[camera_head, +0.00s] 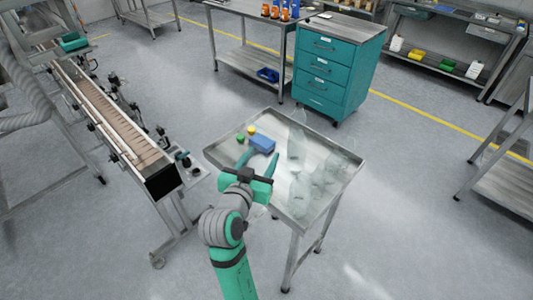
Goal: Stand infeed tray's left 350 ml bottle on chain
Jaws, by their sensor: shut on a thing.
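My gripper (260,159) is over the left front part of the steel infeed tray (225,146), its two fingers a bottle's width apart. It is shut on a clear bottle, whose outline between the fingers is too faint to trace. More clear bottles stand on the tray to the right: a tall one (297,142) at the back and several shorter ones, including one near the front (300,195). Their see-through outlines overlap. The chain (112,122) runs along the narrow conveyor on the left, apart from the tray; its near stretch looks bare.
A blue block (263,144), a yellow cap (251,130) and a green cap (240,138) lie at the tray's back left. Small fittings (135,105) line the conveyor's right side. A teal drawer cabinet (335,70) stands behind. Open floor separates tray and conveyor.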

